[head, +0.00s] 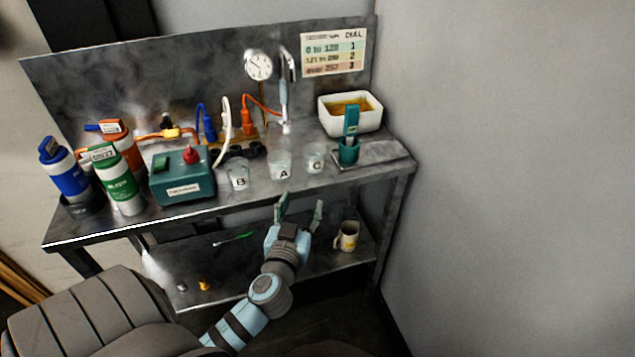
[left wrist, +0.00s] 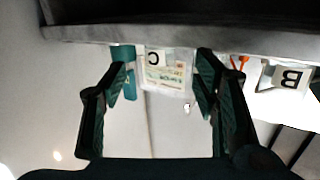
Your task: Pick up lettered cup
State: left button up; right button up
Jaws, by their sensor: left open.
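Three clear cups stand upright near the front edge of the metal bench: cup B (head: 238,176), cup A (head: 281,166) and cup C (head: 315,158). Each has a white letter label. My left gripper (head: 300,206) is open and empty, in front of and below the bench edge, apart from the cups. In the left wrist view, the picture is upside down. Cup C (left wrist: 166,74) shows between the spread fingers of the left gripper (left wrist: 163,66), beyond them. Cup B (left wrist: 290,78) is at the right; cup A is not clearly seen there. My right gripper is not in view.
A teal holder (head: 348,154) and white tub (head: 350,112) stand right of cup C. A green box with a red knob (head: 182,178) and several bottles stand left. A mug (head: 347,236) sits on the lower shelf. The bench edge (head: 200,217) lies between gripper and cups.

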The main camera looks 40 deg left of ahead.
aim_at(313, 160)
pick_arm(q)
jog(key=shift+n+t, duration=0.3)
jog(key=r+x, duration=0.1)
jog(key=x, duration=0.6)
jog(key=r+p+x, duration=0.1)
jog(key=x, duration=0.2)
jog(key=shift+w+r, duration=0.3)
jog(key=w+a, duration=0.1)
jog(key=w+a+r, duration=0.1)
jog(key=w, duration=0.1)
jog(key=shift+w+a+r+p, duration=0.15)
jog(key=shift+w+r+p, duration=0.05)
jog(key=shift+w+p, duration=0.15)
jog(key=shift+w+f, duration=0.2)
jog(key=shift+w, duration=0.1)
jog(key=shift+a, duration=0.15)
jog(key=c, duration=1)
jog(key=shift+o, duration=0.2)
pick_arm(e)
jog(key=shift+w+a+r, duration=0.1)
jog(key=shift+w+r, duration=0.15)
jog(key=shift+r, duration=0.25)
pick_arm(q)
jog(key=shift+r, duration=0.15)
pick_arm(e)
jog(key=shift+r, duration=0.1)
